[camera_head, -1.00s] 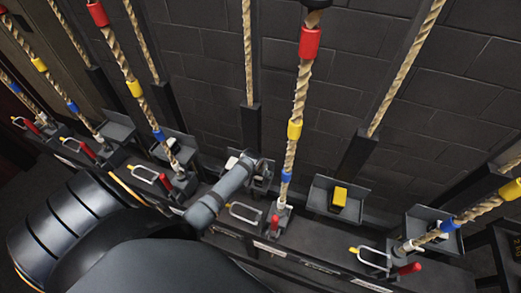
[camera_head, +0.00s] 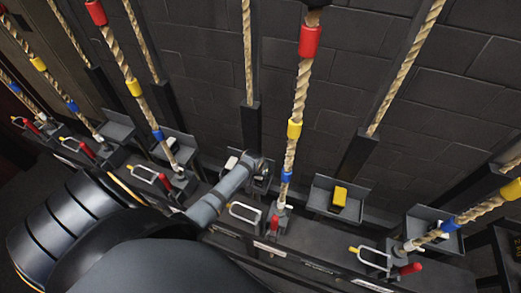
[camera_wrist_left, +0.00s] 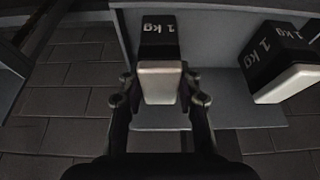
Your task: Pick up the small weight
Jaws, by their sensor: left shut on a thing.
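A small black weight with a white end and "1 kg" on it (camera_wrist_left: 160,85) sits between the two fingers of my left gripper (camera_wrist_left: 158,78) in the left wrist view. The fingers are shut on its sides. A second, similar black and white weight (camera_wrist_left: 280,62) lies to the right, apart from the gripper. A white-ended block (camera_head: 232,163) shows just left of the wrist. My right gripper is not in view.
Ropes with red, yellow and blue bands rise from a rail of levers with red handles (camera_head: 275,222). A yellow block (camera_head: 339,195) sits on the shelf to the right. A rope (camera_head: 292,140) stands close right of my left arm. A dark block wall (camera_head: 340,60) is behind.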

